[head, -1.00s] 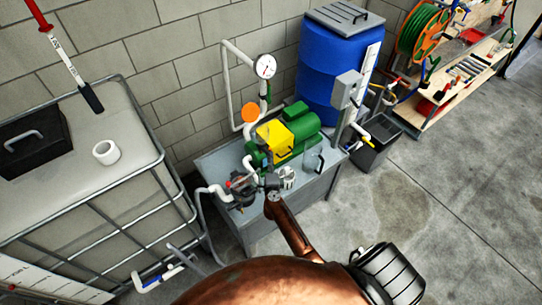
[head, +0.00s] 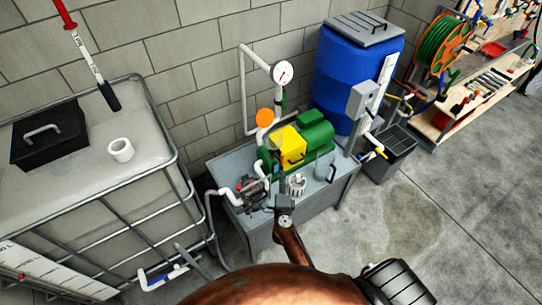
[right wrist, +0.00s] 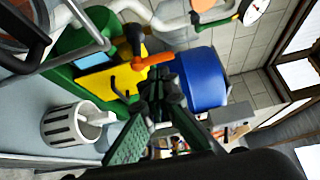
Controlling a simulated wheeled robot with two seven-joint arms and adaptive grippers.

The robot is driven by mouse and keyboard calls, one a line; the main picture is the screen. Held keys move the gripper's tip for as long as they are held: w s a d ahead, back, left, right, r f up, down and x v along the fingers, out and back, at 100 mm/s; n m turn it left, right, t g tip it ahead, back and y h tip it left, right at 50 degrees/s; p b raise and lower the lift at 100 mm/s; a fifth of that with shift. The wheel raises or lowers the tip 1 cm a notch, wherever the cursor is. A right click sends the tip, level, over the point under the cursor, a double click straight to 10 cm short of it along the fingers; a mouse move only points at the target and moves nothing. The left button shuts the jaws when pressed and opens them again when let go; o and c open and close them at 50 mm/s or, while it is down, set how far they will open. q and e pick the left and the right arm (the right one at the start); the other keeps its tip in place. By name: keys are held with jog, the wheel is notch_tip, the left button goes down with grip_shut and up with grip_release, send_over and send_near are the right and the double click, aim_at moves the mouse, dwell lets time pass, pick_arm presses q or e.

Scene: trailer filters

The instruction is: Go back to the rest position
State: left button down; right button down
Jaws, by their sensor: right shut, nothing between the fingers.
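My right gripper (head: 281,172) is in front of the pump table (head: 262,238), over its near edge, beside the green and yellow pump unit (head: 312,138). In the right wrist view its dark fingers (right wrist: 158,88) are together with nothing held between them. Beyond them are the yellow housing (right wrist: 110,80) and an orange handle (right wrist: 152,61); I cannot tell whether the fingers touch these. A white slotted basket (head: 297,185) stands on the table near the gripper and also shows in the right wrist view (right wrist: 70,127). My left gripper is out of view.
A caged tank (head: 75,190) with a black box (head: 48,135) and a white ring (head: 121,150) on top stands at left. A blue barrel (head: 350,75), a grey bin (head: 388,155) and a workbench (head: 465,115) stand at right.

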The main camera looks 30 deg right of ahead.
jog(key=shift+s+a, duration=0.1)
jog(key=shift+s, duration=0.05)
jog(key=s+a+f+n+g+y, duration=0.25)
jog(key=s+f+n, duration=0.3)
jog(key=f, duration=0.55)
jog(key=s+a+f+n+g+y, duration=0.1)
jog(key=s+a+f+n+y, duration=0.15)
jog(key=s+f+n, duration=0.6)
jog(key=s+a+f+n+g+y, duration=0.1)
jog(key=s+a+f+n+y, duration=0.3)
jog(key=f, duration=0.9)
jog(key=s+d+f+n+g, duration=0.2)
jog(key=s+f, duration=0.3)
jog(key=s, duration=0.7)
jog(key=s+d+f+n+g, duration=0.2)
jog(key=s+f+n+g, duration=0.1)
jog(key=s, duration=1)
jog(key=s+d+f+n+g, duration=0.2)
jog(key=s+f+g, duration=0.3)
jog(key=s+f, duration=0.3)
jog(key=s, duration=0.4)
jog(key=shift+s+d+n+h, duration=0.3)
jog(key=shift+s+n, duration=0.05)
jog(key=shift+n, duration=0.05)
